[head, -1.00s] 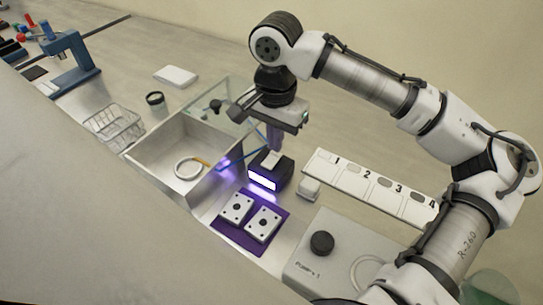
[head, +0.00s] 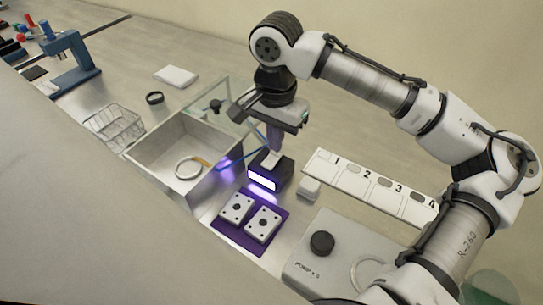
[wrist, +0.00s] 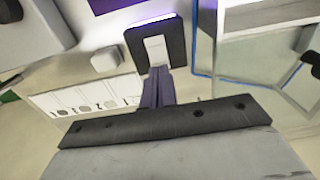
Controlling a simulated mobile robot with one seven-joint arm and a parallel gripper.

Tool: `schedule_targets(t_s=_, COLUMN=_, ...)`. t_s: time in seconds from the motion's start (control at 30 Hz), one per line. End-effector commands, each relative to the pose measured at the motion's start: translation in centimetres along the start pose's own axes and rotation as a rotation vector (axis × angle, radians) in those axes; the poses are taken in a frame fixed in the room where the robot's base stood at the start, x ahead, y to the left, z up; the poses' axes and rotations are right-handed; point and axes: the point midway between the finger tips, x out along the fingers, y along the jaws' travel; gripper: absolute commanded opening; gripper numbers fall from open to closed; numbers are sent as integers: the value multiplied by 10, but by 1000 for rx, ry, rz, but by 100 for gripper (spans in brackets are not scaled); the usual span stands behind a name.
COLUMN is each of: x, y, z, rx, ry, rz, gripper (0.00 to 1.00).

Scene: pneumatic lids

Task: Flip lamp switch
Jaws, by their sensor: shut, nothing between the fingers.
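The lamp (head: 271,180) is a small black box with a bright violet-white glowing front, standing in the middle of the bench. In the wrist view the lamp's black top (wrist: 172,37) carries a pale switch (wrist: 156,50). My gripper (head: 273,150) points down over the lamp, with its fingers shut and empty. In the wrist view my fingertips (wrist: 158,72) are at the near end of the pale switch. I cannot tell whether they touch it. The fingers hide part of the switch in the head view.
A purple mat (head: 228,234) with two white plates lies in front of the lamp. A grey open box (head: 160,170) with a glass lid stands left. A numbered white strip (head: 370,187), a small white block (head: 309,188) and a pump box (head: 335,262) are right.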

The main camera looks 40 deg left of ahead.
Motion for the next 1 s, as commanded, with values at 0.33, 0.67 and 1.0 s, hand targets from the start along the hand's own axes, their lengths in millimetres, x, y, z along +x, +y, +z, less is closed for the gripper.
schedule_targets(t_s=0.33, x=0, y=0, z=0, rx=0, ry=0, rz=0, gripper=0)
schedule_targets(t_s=0.67, x=5, y=0, z=0, rx=0, ry=0, rz=0, gripper=0)
schedule_targets(t_s=1.0, x=10, y=0, z=0, rx=0, ry=0, rz=0, gripper=0)
